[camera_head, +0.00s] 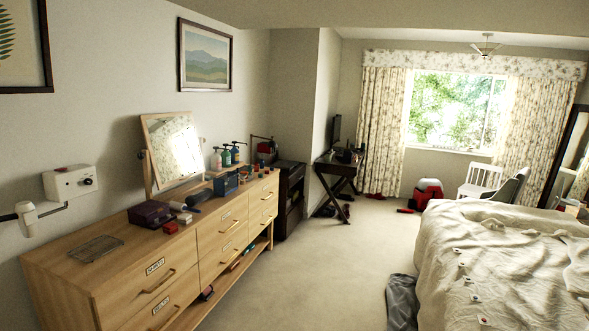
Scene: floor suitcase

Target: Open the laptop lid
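I cannot make out a laptop for certain in this view. A dark desk (336,164) with crossed legs stands far off against the wall, near the back corner. A dark upright screen (335,131) stands on it, with small dark items beside it that are too small to tell apart. My gripper is not in view.
A wooden dresser (187,258) with a tilting mirror (173,150) and small items runs along the left. A bed (505,265) fills the right, with a dark grey cloth (402,301) hanging at its side. Carpet (330,265) lies open between them. A white chair (479,182) stands near the window.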

